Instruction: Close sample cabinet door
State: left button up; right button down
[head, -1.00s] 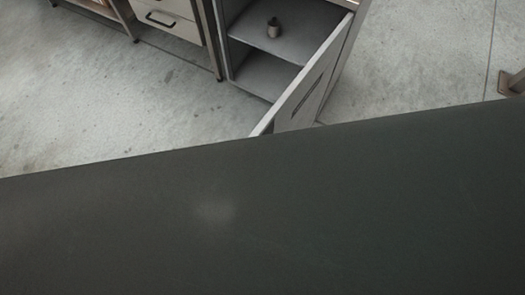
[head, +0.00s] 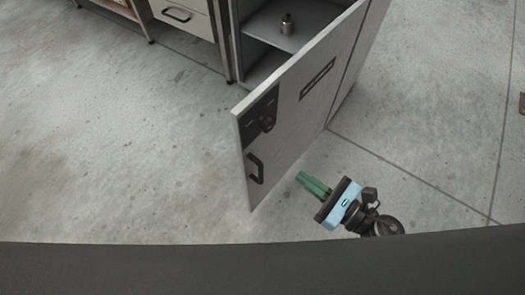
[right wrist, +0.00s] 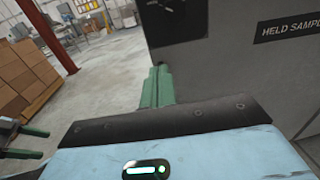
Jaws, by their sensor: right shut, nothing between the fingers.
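The sample cabinet (head: 262,62) stands at the top middle of the head view, and its grey door (head: 300,115) is swung wide open toward me. The door carries a black handle (head: 255,168), a dark lock plate (head: 259,116) and a label slot. In the right wrist view the door (right wrist: 222,75) fills the right side, with a "HELD SAMPL..." label (right wrist: 287,27) partly cut off. My right gripper (head: 301,177) is on the outer side of the door, right of the handle, with its green fingers shut and empty. Whether it touches the door I cannot tell. My left gripper is not in the head view.
A small metal weight (head: 287,24) sits on the cabinet shelf. A drawer unit (head: 184,18) stands left of the cabinet. The concrete floor is clear left and right of the door. Stacked brown boxes (right wrist: 25,80) and a red post show in the right wrist view.

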jog(key=p, duration=0.2)
send_near(250, 140)
jog(key=x, duration=0.5)
jog(key=shift+w, duration=0.1)
jog(key=shift+x, duration=0.85)
jog(key=shift+a, duration=0.1)
